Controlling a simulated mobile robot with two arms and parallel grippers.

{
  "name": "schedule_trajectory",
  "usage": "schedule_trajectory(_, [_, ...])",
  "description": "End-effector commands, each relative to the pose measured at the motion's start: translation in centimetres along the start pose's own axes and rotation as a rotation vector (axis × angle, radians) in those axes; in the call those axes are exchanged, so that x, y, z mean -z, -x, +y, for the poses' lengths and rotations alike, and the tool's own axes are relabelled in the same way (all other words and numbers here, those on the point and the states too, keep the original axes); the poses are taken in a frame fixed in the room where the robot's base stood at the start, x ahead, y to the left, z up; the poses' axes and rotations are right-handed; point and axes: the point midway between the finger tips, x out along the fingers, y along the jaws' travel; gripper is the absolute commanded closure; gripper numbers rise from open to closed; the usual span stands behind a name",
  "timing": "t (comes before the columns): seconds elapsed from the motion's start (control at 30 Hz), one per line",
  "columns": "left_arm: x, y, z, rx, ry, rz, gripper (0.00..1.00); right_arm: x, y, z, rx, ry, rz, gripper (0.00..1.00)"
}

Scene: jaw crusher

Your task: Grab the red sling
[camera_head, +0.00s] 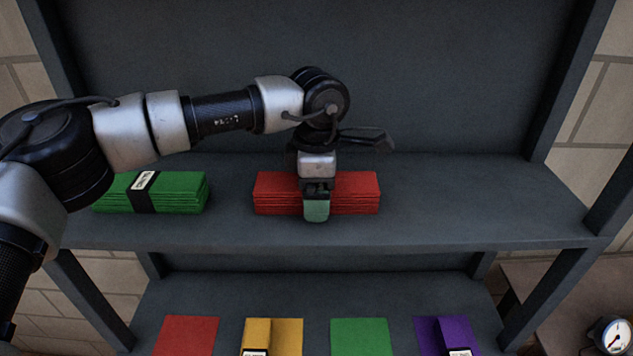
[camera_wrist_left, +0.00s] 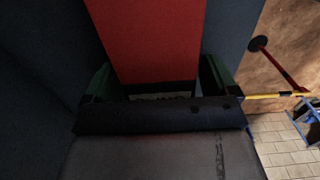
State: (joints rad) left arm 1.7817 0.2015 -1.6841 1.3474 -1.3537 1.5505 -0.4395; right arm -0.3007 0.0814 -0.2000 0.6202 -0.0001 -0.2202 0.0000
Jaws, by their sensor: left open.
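The red sling (camera_head: 350,193) lies as a folded stack on the upper shelf in the head view. My left gripper (camera_head: 316,208) is over its middle, pointing down, and covers the sling's central part. In the left wrist view the red sling (camera_wrist_left: 150,45) runs between the two green fingertips of my left gripper (camera_wrist_left: 155,82), with one finger on each side. The jaws are open around it. I cannot tell whether the fingers touch the sling. My right gripper is not in view.
A green folded sling (camera_head: 180,190) with a black band lies left on the same shelf (camera_head: 480,205). The shelf is clear to the right. The lower shelf (camera_head: 310,290) holds red, yellow, green and purple pieces. A gauge (camera_head: 611,335) stands at the lower right.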

Motion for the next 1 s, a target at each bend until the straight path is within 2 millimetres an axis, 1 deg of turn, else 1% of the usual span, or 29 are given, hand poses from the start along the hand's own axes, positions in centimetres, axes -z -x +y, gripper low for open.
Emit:
schedule_trajectory(0.1, [-0.01, -0.39, 0.0, -0.001, 0.001, -0.002, 0.12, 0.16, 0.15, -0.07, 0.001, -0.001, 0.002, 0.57])
schedule_trajectory(0.27, [-0.01, -0.41, 0.01, -0.001, 0.001, -0.002, 0.12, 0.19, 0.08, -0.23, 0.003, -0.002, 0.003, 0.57])
schedule_trajectory(0.7, [0.0, -0.36, 0.02, -0.001, 0.001, -0.001, 0.79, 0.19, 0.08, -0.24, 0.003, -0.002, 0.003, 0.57])
schedule_trajectory(0.73, [-0.02, -0.25, 0.04, -0.002, 0.001, -0.003, 0.8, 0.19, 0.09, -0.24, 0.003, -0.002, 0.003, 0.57])
schedule_trajectory(1.0, [-0.02, -0.12, 0.05, -0.003, 0.001, -0.003, 0.8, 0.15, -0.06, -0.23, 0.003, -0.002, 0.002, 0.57])
